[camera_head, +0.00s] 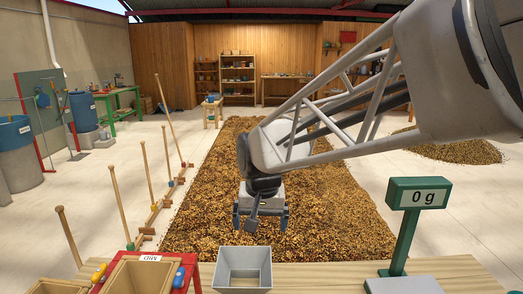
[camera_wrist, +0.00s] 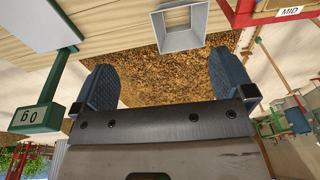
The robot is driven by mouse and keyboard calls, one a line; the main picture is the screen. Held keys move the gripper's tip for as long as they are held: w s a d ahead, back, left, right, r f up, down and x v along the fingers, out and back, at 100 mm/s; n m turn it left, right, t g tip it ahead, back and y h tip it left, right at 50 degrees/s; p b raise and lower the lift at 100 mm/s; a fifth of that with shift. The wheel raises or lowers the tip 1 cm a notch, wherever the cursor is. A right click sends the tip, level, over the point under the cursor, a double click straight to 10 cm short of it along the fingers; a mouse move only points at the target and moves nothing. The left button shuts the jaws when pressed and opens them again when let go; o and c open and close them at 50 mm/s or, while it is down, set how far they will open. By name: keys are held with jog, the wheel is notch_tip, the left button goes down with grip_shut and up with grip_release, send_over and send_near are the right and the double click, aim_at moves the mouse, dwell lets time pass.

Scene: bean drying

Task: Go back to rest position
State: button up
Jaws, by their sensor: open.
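My gripper (camera_head: 261,219) hangs above the near part of the bean bed in the head view, behind the grey square container. In the wrist view my gripper (camera_wrist: 161,85) shows two blue fingers wide apart with nothing between them. The grey container (camera_head: 243,270) stands on the wooden table, and its inside looks empty. It also shows upside down at the top of the wrist view (camera_wrist: 181,27). My arm reaches in from the upper right.
A green scale display (camera_head: 419,194) reads 0 g above its grey plate (camera_head: 403,285) at the table's right. A box labelled MID (camera_head: 143,275) sits in a red frame at left. The wooden table (camera_head: 325,275) is clear between container and scale. Wooden-handled rakes (camera_head: 121,203) stand left of the bean bed (camera_head: 330,218).

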jog(key=s+d+f+t, duration=0.1)
jog(key=s+d+f, duration=0.2)
jog(key=s+d, duration=1.5)
jog(key=s, duration=0.3)
jog(key=shift+d+h, duration=0.3)
jog(key=shift+d, duration=0.1)
